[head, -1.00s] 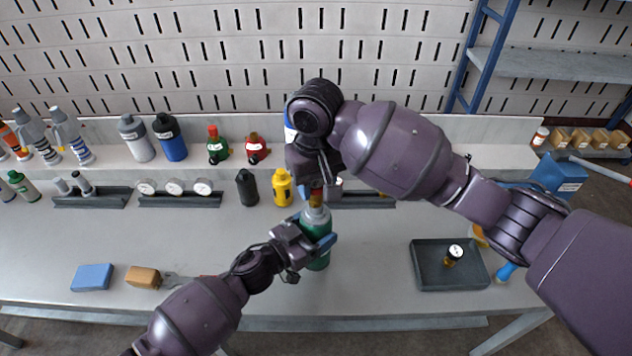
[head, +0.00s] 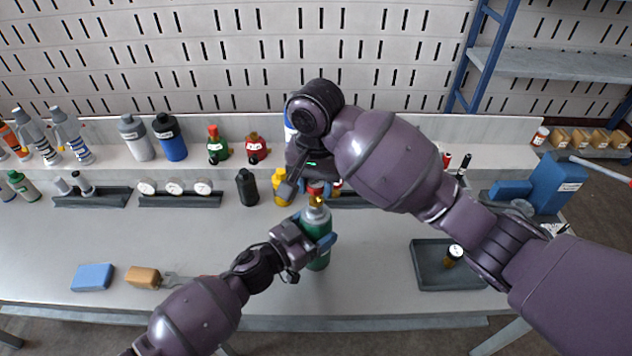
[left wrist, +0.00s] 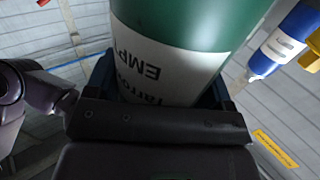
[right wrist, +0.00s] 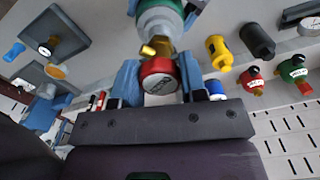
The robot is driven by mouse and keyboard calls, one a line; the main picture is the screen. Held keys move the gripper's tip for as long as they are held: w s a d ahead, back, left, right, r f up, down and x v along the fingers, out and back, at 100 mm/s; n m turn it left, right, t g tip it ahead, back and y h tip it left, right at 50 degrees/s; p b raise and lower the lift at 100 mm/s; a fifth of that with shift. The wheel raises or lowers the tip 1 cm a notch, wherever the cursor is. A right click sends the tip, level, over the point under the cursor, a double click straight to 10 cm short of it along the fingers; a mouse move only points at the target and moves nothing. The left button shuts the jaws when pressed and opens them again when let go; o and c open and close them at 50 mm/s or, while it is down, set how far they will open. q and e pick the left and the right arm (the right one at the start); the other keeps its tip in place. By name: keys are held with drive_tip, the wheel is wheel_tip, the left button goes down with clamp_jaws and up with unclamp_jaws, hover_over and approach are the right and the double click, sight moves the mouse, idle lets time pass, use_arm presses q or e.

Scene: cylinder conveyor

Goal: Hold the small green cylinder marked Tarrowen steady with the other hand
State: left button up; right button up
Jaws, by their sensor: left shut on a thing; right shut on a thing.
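The small green cylinder (head: 319,262) stands on the bench, with a grey shoulder and a brass valve (right wrist: 155,47) on top. Its white label, partly hidden in the left wrist view (left wrist: 185,70), reads "Tarro..." and "EMP...". My left gripper (head: 313,236) is shut around the cylinder's upper body from the front left. A red valve knob (right wrist: 158,82) with a round white label sits on the valve. My right gripper (right wrist: 160,90) is above the cylinder, its blue fingers on either side of this knob, shut on it. In the head view the right arm partly hides the knob.
A dark tray (head: 430,278) holding a small gauge stands to the right. A blue block (head: 93,277), a wooden block (head: 143,277) and a wrench lie at the front left. Yellow (head: 281,185) and black (head: 247,187) cylinders stand behind.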

sight(316, 182)
drive_tip(key=shift+m, duration=0.5)
drive_tip(key=o, duration=1.2)
drive_tip(key=shift+m, duration=0.3)
drive_tip(key=shift+r, duration=0.1)
wheel_tip(316, 182, up, 12)
drive_tip(key=shift+f, duration=0.1)
use_arm(q)
drive_tip(key=o, duration=1)
